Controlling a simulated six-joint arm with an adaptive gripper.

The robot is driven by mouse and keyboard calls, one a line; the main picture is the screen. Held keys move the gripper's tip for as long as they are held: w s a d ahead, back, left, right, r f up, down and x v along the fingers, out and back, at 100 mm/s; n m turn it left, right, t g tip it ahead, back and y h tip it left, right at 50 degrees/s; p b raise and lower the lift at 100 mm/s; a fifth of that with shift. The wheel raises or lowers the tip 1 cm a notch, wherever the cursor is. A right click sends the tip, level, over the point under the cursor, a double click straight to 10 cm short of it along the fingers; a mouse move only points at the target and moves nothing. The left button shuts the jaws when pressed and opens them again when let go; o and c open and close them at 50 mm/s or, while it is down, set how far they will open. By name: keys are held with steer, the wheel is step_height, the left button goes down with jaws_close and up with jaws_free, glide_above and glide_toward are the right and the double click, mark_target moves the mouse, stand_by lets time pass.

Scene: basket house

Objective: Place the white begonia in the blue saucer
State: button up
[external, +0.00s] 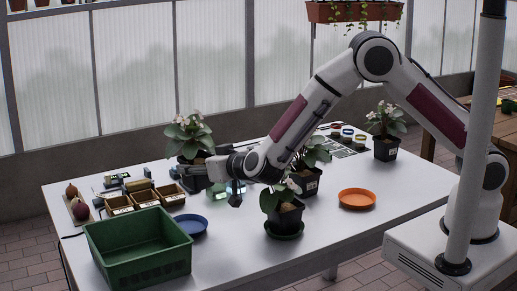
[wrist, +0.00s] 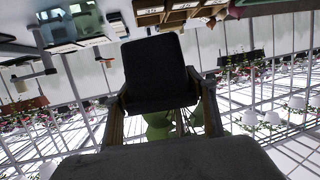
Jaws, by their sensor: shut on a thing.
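The white begonia (external: 188,134), with broad green leaves and pale flowers, is upright in a dark square pot left of centre in the external view. My gripper (external: 191,176) is shut on this pot, which fills the space between the fingers in the wrist view (wrist: 160,75). Green foliage shows below the pot in that upside-down view. The gripper hides part of the pot, and I cannot tell how far its base is above the table. The blue saucer (external: 190,226) lies empty on the table, in front of the gripper and beside the green crate.
A plant on a green saucer (external: 284,232), another potted plant (external: 306,180) and an empty orange saucer (external: 357,199) are to the right. A further plant (external: 385,147) stands at the far right.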

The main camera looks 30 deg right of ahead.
steer(key=a, duration=0.1)
steer(key=a+n+y, duration=0.1)
steer(key=a+y, duration=0.1)
steer(key=shift+s+a+n+g, duration=0.3)
steer(key=shift+s+a+n, duration=0.05)
steer(key=shift+a+n, duration=0.05)
steer(key=shift+s+a+f+y, duration=0.25)
steer(key=shift+a+y, duration=0.05)
steer(key=shift+a, duration=0.1)
steer(key=shift+f, duration=0.15)
glide_above(189, 229)
step_height(189, 229, down, 6)
steer(key=shift+w, duration=0.15)
steer(key=shift+f, duration=1.85)
steer(key=shift+f, duration=0.3)
steer(key=o, duration=1.2)
steer(key=shift+o, duration=0.5)
